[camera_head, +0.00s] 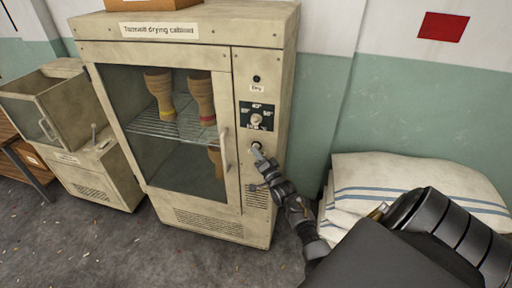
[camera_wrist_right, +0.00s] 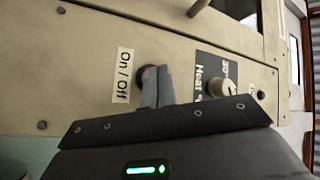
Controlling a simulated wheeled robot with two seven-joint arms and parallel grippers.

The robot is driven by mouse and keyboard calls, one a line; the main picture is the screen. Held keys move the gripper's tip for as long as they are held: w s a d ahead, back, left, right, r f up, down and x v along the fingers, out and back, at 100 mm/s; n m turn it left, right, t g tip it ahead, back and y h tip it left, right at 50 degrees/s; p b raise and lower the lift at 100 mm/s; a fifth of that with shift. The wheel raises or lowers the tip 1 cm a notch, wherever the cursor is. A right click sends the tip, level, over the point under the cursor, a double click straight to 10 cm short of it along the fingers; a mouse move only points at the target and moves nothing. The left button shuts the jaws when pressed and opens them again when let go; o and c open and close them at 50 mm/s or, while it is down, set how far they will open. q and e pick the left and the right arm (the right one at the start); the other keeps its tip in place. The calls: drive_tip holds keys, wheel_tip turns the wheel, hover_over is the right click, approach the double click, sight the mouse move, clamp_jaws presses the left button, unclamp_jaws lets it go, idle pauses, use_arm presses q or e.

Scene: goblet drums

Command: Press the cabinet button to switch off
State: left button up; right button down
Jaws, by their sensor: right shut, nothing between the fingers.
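The beige cabinet (camera_head: 262,215), labelled as a drying cabinet, stands in the middle of the head view with its glass door closed. My right gripper (camera_head: 257,150) is shut and empty, its tips at the control panel below the dial. In the right wrist view the shut fingers (camera_wrist_right: 157,78) are at the round dark button (camera_wrist_right: 142,72) beside the "On / Off" label (camera_wrist_right: 122,75). The fingers cover part of the button; I cannot tell whether it is pressed in. The small lamp (camera_head: 256,78) on the panel looks dark. My left gripper is not in view.
The temperature dial (camera_head: 256,119) sits just above my gripper, and the door handle (camera_head: 224,150) is to its left. Several goblet drums (camera_head: 202,95) stand inside the cabinet. Stacked white sacks (camera_head: 370,175) lie to the right. A smaller glass-fronted unit (camera_head: 95,178) stands left.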

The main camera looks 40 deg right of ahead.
drive_tip(key=s+a+p, duration=0.3)
drive_tip(key=a, duration=0.2)
drive_tip(key=shift+s, duration=0.25)
idle(0.7)
